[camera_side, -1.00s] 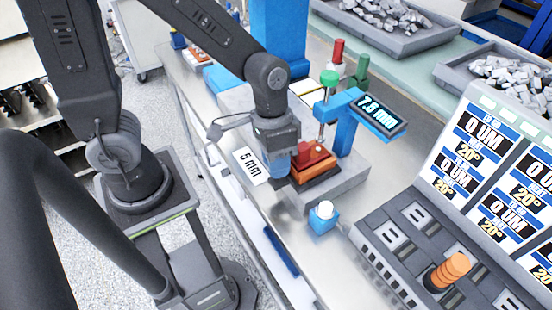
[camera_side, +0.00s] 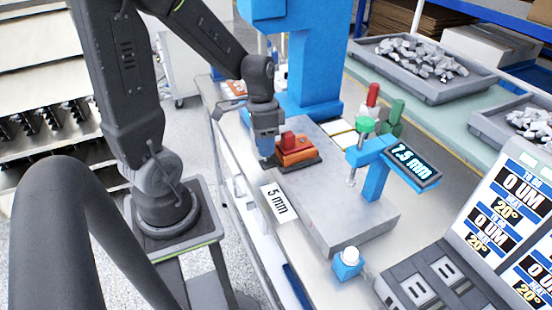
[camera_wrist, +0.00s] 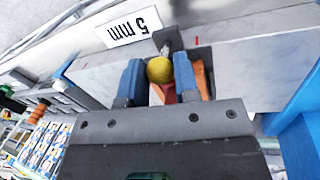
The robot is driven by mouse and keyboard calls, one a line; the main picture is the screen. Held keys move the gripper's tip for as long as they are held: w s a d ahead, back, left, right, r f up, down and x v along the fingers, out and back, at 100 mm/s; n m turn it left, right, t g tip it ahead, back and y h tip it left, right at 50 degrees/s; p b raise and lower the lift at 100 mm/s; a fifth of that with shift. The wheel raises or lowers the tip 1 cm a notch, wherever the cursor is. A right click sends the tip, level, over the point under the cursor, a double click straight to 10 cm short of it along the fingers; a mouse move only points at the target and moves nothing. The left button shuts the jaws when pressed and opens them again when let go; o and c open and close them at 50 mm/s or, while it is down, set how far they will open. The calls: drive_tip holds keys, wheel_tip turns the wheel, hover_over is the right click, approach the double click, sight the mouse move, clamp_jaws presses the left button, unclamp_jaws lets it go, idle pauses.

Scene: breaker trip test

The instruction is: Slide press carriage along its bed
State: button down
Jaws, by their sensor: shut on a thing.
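The press carriage (camera_side: 297,152), an orange and red block on a dark base, sits on its grey bed (camera_side: 345,212) toward the end by the blue press column. My gripper (camera_side: 267,152) is low at the carriage's left side and shut on it. In the wrist view, my gripper's blue fingers (camera_wrist: 156,78) stand on both sides of a yellow ball knob (camera_wrist: 159,70), with red and orange carriage parts (camera_wrist: 199,80) around them. The exact contact is partly hidden by the fingers.
The blue press column (camera_side: 315,70) rises behind the carriage. A blue gauge stand (camera_side: 375,182) with a green knob and display (camera_side: 414,163) stands over the bed's near part. A "5 mm" label (camera_side: 278,202) lies beside the bed. A white-topped blue button (camera_side: 348,262) is in front.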

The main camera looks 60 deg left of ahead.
drive_tip(key=shift+a, duration=1.5)
drive_tip(key=c, duration=0.9)
unclamp_jaws()
drive_tip(key=shift+o, duration=0.2)
drive_tip(key=shift+r, duration=0.1)
wheel_tip(320, 180, up, 13)
drive_tip(key=a, duration=0.2)
drive_tip(key=shift+w+a+r, duration=0.2)
drive_tip(key=shift+w+a, duration=0.1)
